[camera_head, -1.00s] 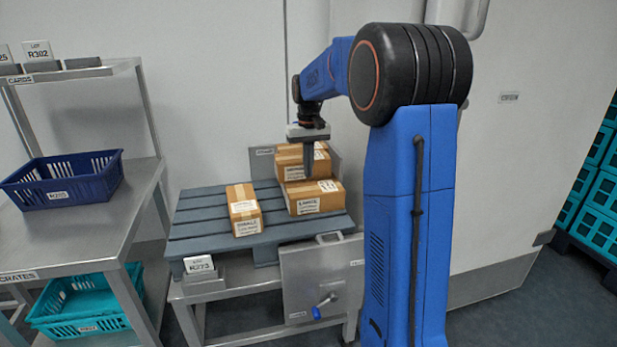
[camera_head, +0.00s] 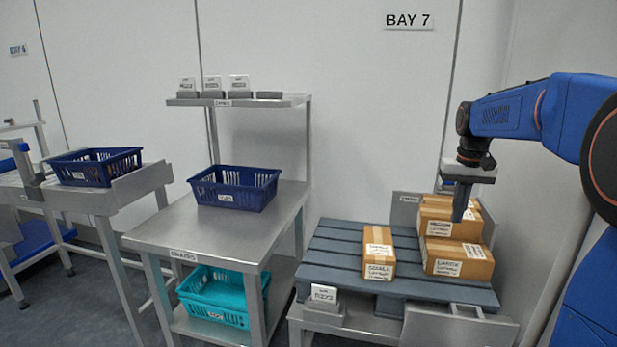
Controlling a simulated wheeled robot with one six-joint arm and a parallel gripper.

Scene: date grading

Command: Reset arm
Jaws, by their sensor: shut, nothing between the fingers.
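My gripper (camera_head: 461,212) points down at the right of the view, on my blue arm. Its fingers are together with nothing between them. It shows in front of the stacked cardboard boxes on the grey pallet (camera_head: 335,262). I cannot tell the exact gap between the fingertips and the boxes. An upper box (camera_head: 437,212) sits behind a lower box (camera_head: 460,265) at the pallet's right. A single box (camera_head: 379,255) stands apart to their left. Part of my arm is cut off by the right edge.
A steel table (camera_head: 215,240) left of the pallet bears a dark blue crate (camera_head: 235,190), with a teal crate (camera_head: 215,300) on its lower shelf. Card holders stand on the upper shelf (camera_head: 240,101). Another blue crate (camera_head: 95,165) sits on a bench at far left. A card stand (camera_head: 323,308) is at the pallet's front.

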